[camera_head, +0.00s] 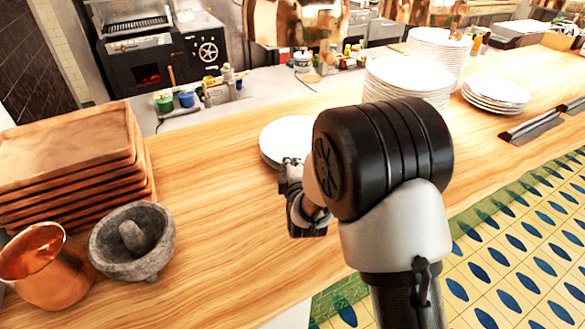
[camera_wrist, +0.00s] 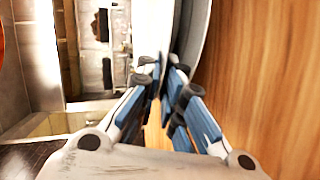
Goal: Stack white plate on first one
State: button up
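A white plate (camera_head: 287,136) is above the wooden counter, left of my arm in the head view. A second pale rim shows close under it, so it appears to be over another plate; whether they touch is unclear. My gripper (camera_head: 291,167) is at the near edge of the plate, partly hidden by its own wrist. In the wrist view, the fingers (camera_wrist: 164,82) are close together at the rim of the upper plate (camera_wrist: 182,35) and appear shut on it. The lower plate (camera_wrist: 197,40) is beside it there, nearer the counter. My arm hides the plate's right side.
Tall plate stacks (camera_head: 408,80) and a low plate stack (camera_head: 497,95) stand at the back right. Wooden trays (camera_head: 70,150), a copper mug (camera_head: 47,268) and a stone mortar (camera_head: 132,243) stand at the left. The wooden counter (camera_head: 225,240) is clear in front of my gripper.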

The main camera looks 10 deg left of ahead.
jog(key=shift+s+p, duration=0.1)
jog(key=shift+p, duration=0.2)
jog(key=shift+s+d+r, duration=0.1)
jog(key=shift+s+r, duration=0.05)
jog(key=shift+s, duration=0.15)
jog(key=p+v, duration=0.1)
jog(key=v, duration=1)
jog(key=shift+r+p, duration=0.2)
jog(key=shift+p, duration=0.1)
jog(key=shift+d+r, duration=0.25)
jog(key=s+d+r+m+g+h, duration=0.2)
jog(key=s+d+r+m+g, duration=0.6)
jog(key=s+d+m, duration=0.6)
jog(key=s+d+r+m+g, duration=0.1)
jog(key=s+d+m, duration=0.1)
jog(key=s, duration=0.5)
jog(key=s+d+r+m+g+h, duration=0.1)
jog(key=s+d+m, duration=0.1)
jog(key=s, duration=0.6)
jog(key=shift+d+m+h, duration=0.25)
jog(key=shift+m+h, duration=0.05)
jog(key=shift+m, duration=0.3)
jog(key=shift+o, duration=0.4)
